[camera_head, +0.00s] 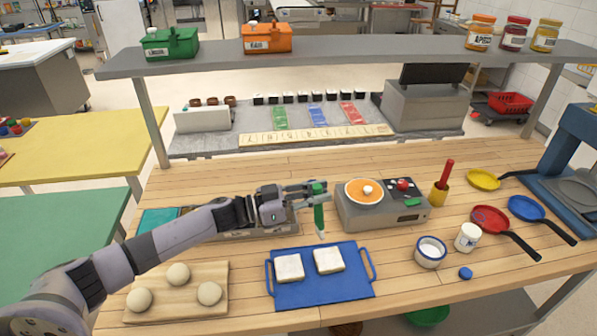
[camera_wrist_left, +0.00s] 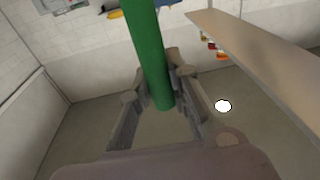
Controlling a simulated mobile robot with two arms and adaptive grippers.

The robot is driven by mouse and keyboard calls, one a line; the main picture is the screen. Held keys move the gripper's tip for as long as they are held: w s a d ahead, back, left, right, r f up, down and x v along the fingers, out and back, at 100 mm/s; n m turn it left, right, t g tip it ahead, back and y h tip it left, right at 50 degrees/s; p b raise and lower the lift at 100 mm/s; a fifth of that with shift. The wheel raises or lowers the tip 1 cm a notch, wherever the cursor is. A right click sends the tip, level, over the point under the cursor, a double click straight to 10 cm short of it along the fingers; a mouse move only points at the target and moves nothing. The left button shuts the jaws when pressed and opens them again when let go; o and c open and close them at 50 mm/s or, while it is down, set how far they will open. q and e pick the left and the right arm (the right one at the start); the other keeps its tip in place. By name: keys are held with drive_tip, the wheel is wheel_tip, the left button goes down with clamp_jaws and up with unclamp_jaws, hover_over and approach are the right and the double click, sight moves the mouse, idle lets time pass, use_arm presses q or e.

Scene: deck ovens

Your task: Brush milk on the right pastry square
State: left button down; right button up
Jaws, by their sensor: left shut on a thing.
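My left gripper (camera_head: 318,187) is shut on a green-handled brush (camera_head: 319,217) and holds it nearly upright, with its pale tip down. In the left wrist view the green handle (camera_wrist_left: 152,50) stands between the fingers (camera_wrist_left: 158,98). The brush tip is just above the right pastry square (camera_head: 328,260); the head view shows no clear contact. The left pastry square (camera_head: 289,268) lies beside it on a blue tray (camera_head: 322,292). A white bowl with a blue band (camera_head: 431,251) stands right of the tray; its contents look whitish. My right gripper is out of view.
A white jar (camera_head: 467,237) and a blue lid (camera_head: 465,273) are near the bowl. A scale-like device (camera_head: 382,207) stands behind the tray. A wooden board (camera_head: 177,305) with dough balls is at left, pans (camera_head: 490,220) at right. A shelf (camera_head: 350,48) spans above.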

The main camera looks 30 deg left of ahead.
use_arm(q)
drive_tip(key=d+f+b, duration=0.2)
drive_tip(key=d+f, duration=0.2)
drive_tip(key=shift+f+y+b, duration=0.3)
drive_tip(key=shift+f+y, duration=0.1)
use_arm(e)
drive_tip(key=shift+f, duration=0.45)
use_arm(q)
drive_tip(key=shift+f+b, duration=0.3)
drive_tip(key=shift+f, duration=0.15)
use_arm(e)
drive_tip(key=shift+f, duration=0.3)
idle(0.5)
use_arm(q)
drive_tip(key=shift+w, duration=0.1)
drive_tip(key=shift+p+x, duration=0.3)
drive_tip(key=shift+x, duration=0.8)
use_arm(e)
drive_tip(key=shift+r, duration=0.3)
